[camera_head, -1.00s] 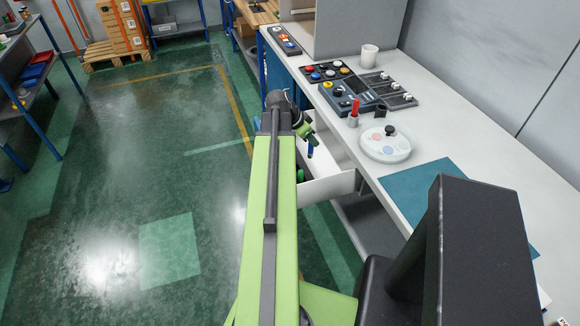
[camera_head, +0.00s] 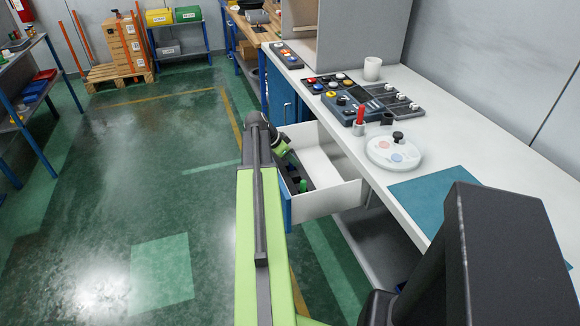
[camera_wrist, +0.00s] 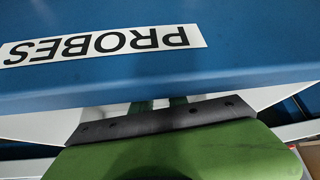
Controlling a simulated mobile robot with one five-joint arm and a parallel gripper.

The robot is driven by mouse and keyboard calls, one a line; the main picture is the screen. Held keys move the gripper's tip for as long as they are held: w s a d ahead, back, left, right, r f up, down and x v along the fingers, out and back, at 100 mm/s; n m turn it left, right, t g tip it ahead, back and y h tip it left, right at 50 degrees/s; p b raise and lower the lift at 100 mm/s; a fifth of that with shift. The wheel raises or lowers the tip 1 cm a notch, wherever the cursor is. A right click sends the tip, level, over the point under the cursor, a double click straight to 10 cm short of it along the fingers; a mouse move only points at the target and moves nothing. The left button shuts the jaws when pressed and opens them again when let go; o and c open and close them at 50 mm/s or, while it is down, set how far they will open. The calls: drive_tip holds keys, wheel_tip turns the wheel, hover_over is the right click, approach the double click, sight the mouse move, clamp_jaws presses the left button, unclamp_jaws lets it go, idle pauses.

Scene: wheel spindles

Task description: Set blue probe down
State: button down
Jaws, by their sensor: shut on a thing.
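The open drawer (camera_head: 330,201) has a white inside and a blue front, under the white worktop. The wrist view shows its blue front (camera_wrist: 240,45) close up, with a label reading PROBES, seen upside down. My gripper (camera_head: 296,180) points down at the drawer's left part, by the blue front. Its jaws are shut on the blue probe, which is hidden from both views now. I cannot tell whether the probe touches the drawer floor. A small green thing (camera_head: 303,186) shows beside the dark fingers.
The drawer's right part is clear. The green floor on the left is free.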

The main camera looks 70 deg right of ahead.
drive_tip(key=shift+f, duration=0.1)
drive_tip(key=c, duration=1.3)
unclamp_jaws()
drive_tip(key=shift+r, duration=0.35)
drive_tip(key=p+v, duration=1)
drive_tip(key=v, duration=0.2)
drive_tip(key=shift+f, duration=0.1)
